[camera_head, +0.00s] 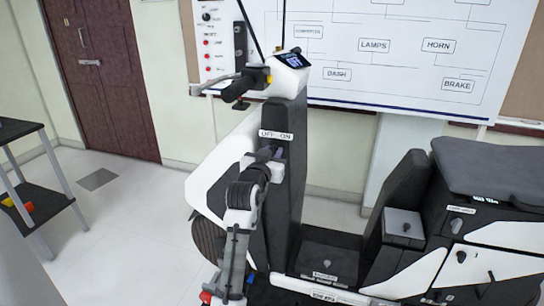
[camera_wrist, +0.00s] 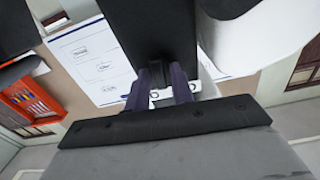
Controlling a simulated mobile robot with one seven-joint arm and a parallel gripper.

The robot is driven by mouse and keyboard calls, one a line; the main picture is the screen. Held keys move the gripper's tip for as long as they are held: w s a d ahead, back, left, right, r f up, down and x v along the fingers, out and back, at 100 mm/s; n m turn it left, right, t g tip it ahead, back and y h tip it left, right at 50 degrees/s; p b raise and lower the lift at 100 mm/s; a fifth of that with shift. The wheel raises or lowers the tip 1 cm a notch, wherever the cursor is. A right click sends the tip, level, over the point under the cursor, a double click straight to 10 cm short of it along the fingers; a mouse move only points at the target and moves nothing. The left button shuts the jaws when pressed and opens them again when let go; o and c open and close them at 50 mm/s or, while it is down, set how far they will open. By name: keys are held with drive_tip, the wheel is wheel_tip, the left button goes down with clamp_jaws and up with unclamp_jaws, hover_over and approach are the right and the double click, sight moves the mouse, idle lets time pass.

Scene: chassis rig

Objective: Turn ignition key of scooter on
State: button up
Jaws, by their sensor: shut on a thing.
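The white and black scooter (camera_head: 225,165) stands in front of me, its dark front column upright. The OFF/ON label (camera_head: 276,135) is on that column. My gripper (camera_head: 272,153) is at the column just below the label. In the wrist view my gripper (camera_wrist: 160,84) has its two dark purple fingers on either side of a small dark piece, the ignition key (camera_wrist: 159,75), and is shut on it. The label shows partly behind the fingers there. In the head view the gripper hides the key, and I cannot tell which way it is turned.
The handlebar (camera_head: 245,82) and dash (camera_head: 294,60) are above my gripper. The scooter's seat (camera_head: 490,165) and rear body are at the right. A whiteboard diagram (camera_head: 400,50) hangs behind. A dark shelf table (camera_head: 20,130) is at the left, with open floor between.

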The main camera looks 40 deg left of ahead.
drive_tip(key=m+b, duration=0.2)
drive_tip(key=b, duration=0.1)
drive_tip(key=shift+f, duration=0.35)
drive_tip(key=m+b, duration=0.2)
drive_tip(key=b, duration=0.2)
drive_tip(key=shift+d+m, duration=0.1)
drive_tip(key=shift+m, duration=0.2)
drive_tip(key=m+b, duration=0.4)
drive_tip(key=shift+r+m+b, duration=0.2)
drive_tip(key=shift+m+b, duration=0.75)
drive_tip(key=shift+m, duration=0.45)
drive_tip(key=o, duration=0.7)
drive_tip(key=shift+o, duration=0.2)
